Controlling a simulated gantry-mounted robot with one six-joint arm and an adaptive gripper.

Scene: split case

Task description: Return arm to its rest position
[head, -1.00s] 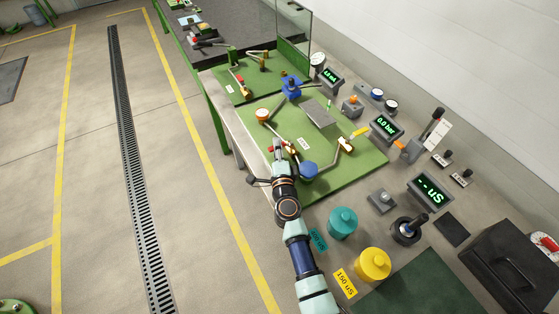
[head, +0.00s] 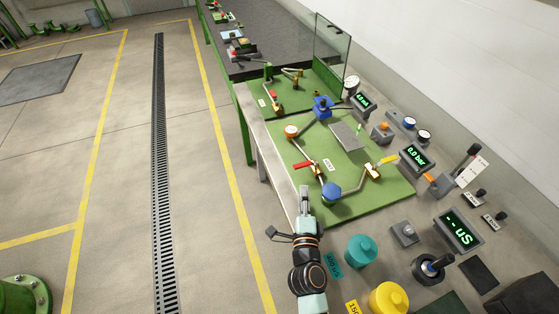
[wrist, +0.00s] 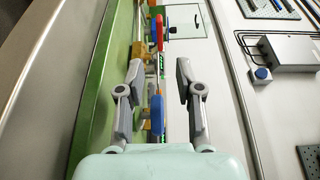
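My gripper (head: 304,192) is at the lower left edge of the green valve board (head: 375,190) in the head view, with my arm below it. In the wrist view its two fingers (wrist: 159,68) are spread apart with nothing held between them. A red-handled valve (head: 303,165) lies just beyond the fingertips in the head view, and a blue valve knob (head: 332,191) lies to their right. In the wrist view a red handle (wrist: 158,32) and a blue handle (wrist: 157,115) show behind the fingers, apart from them.
A teal weight (head: 360,250) and a yellow weight (head: 388,299) stand right of my arm. Displays (head: 416,157) and switches stand along the board's right side. A clear screen (head: 333,52) rises at the far end. Open floor (head: 190,150) lies to the left.

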